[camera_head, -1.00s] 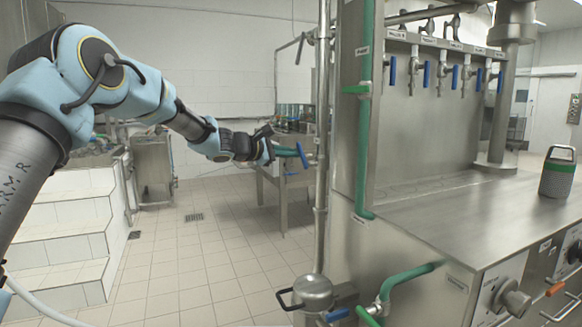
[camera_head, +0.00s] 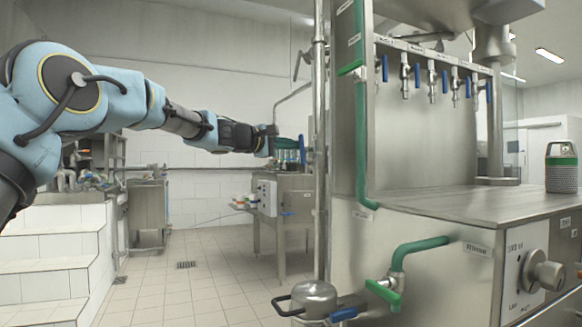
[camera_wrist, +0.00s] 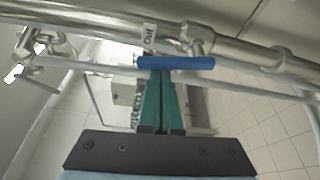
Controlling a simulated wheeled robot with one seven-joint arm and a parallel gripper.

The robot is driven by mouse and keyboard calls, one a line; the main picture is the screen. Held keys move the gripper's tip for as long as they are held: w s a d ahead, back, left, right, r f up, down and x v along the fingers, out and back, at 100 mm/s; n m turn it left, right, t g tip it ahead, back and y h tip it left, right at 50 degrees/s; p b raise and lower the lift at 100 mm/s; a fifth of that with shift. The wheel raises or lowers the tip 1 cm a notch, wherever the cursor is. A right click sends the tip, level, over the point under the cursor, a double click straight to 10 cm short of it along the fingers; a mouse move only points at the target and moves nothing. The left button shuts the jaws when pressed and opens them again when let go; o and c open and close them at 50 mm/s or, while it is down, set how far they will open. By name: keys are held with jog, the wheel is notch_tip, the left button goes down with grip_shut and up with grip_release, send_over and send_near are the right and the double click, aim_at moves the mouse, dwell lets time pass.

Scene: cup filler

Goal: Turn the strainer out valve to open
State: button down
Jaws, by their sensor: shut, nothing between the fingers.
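The blue valve handle (camera_wrist: 176,63) lies crosswise at the fingertips of my gripper (camera_wrist: 163,75) in the wrist view. A label reading "Out" (camera_wrist: 149,32) is on the pipe just behind it. The handle also shows in the head view as an upright blue bar (camera_head: 302,150) beside the vertical pipe. My gripper (camera_head: 297,144) points right at it there. The green fingers are shut together with nothing between them. Their tips are at or very close to the handle; whether they touch cannot be told.
A steel vertical pipe (camera_head: 319,190) stands beside the handle, left of the steel machine (camera_head: 430,205). Blue-handled taps (camera_head: 405,75) line its upper front. A lower valve with a green handle (camera_head: 382,291) sits at bottom centre. White steps (camera_head: 60,265) are at left; the tiled floor between is open.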

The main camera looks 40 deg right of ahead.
jog(key=shift+s+m+b, duration=0.4)
jog(key=shift+m+b, duration=0.3)
jog(key=shift+b, duration=0.95)
jog(key=shift+a+r+h, duration=0.1)
jog(key=shift+r+h, duration=0.05)
jog(key=shift+h, duration=0.15)
